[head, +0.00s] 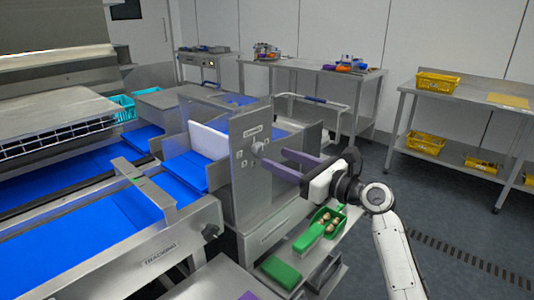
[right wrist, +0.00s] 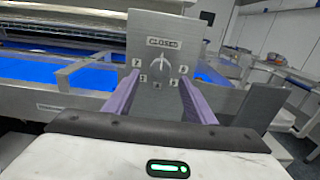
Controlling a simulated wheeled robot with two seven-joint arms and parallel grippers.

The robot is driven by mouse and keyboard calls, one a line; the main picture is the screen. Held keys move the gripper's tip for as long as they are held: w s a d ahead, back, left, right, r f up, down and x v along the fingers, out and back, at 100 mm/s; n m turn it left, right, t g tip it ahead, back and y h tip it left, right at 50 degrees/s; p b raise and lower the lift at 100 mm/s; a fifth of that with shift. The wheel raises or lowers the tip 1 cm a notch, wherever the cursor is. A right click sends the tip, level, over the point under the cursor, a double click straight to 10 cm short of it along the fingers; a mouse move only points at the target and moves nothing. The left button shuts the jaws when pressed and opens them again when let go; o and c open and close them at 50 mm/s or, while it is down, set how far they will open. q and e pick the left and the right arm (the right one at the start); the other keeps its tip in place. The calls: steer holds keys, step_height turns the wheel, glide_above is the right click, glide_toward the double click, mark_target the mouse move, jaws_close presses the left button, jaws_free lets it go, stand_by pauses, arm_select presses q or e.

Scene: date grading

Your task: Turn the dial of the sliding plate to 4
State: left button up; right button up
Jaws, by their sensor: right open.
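The dial (head: 257,149) sits on the upright grey metal plate (head: 243,178) of the machine in the middle of the head view. In the right wrist view the dial (right wrist: 158,63) is a pale knob with small number marks around it, too blurred to read its setting surely. My right gripper (head: 274,160) is open, its two purple fingers pointing at the plate just right of the dial. In the right wrist view its fingers (right wrist: 158,98) stand either side of the dial, apart from it and empty. A purple tip (head: 248,296) at the bottom edge looks like part of my left gripper.
Blue conveyor belts (head: 95,225) run at the left. Steel tables with yellow crates (head: 437,82) stand at the right. The floor at the right is clear.

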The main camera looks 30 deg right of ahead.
mark_target(262, 152)
steer(key=x, duration=0.4)
steer(key=shift+w+a+f, duration=0.1)
steer(key=shift+w, duration=0.3)
steer(key=c, duration=1)
